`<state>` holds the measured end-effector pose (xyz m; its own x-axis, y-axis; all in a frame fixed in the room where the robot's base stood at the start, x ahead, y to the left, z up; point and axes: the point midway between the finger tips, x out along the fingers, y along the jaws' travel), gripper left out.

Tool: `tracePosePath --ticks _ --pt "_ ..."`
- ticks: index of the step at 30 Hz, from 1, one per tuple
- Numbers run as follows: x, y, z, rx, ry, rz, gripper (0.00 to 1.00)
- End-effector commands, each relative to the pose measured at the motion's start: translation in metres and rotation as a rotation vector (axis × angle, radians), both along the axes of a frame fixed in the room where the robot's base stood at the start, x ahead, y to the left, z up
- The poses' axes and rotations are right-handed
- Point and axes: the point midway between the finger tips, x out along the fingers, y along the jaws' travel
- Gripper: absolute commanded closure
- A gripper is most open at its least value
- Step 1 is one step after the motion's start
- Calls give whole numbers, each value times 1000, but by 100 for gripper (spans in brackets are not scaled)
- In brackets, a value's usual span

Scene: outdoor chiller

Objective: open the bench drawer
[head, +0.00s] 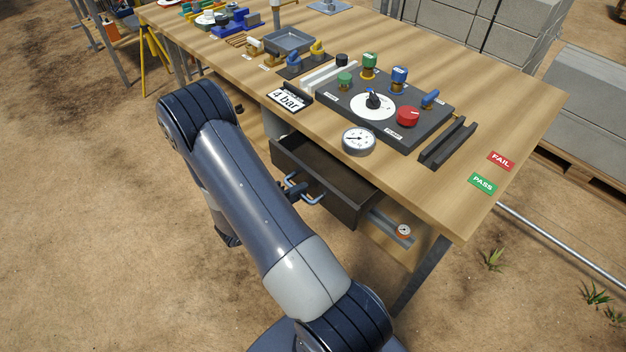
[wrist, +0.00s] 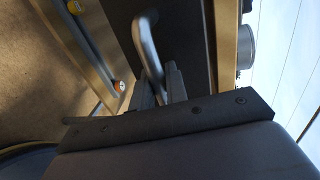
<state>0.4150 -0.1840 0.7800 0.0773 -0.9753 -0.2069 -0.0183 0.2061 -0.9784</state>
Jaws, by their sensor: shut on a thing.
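The bench drawer (head: 353,206) is a dark box under the front edge of the wooden bench. It stands pulled out, and its empty-looking inside shows from above. Its metal bar handle (head: 292,182) is on the front face. My gripper (head: 304,191) is at the handle, partly hidden behind my arm. In the wrist view the handle (wrist: 148,45) runs down between the fingers of my gripper (wrist: 160,85), which are shut on it. The drawer's dark front (wrist: 185,40) is close behind the handle.
The bench top (head: 500,110) carries a control panel (head: 385,108), a pressure gauge (head: 359,141) and a "4 bar" sign (head: 288,98). A rail with a small round gauge (head: 403,231) is below, right of the drawer. Bare ground (head: 130,230) lies open at left.

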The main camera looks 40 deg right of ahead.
Motion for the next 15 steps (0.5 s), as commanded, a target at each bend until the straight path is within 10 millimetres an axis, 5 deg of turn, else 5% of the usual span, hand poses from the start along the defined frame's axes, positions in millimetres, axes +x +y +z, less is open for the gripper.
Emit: tracePosePath --ticks 6,15 --pt "-4 63 1 1 2 9 100" --pt "-10 124 0 1 0 4 100"
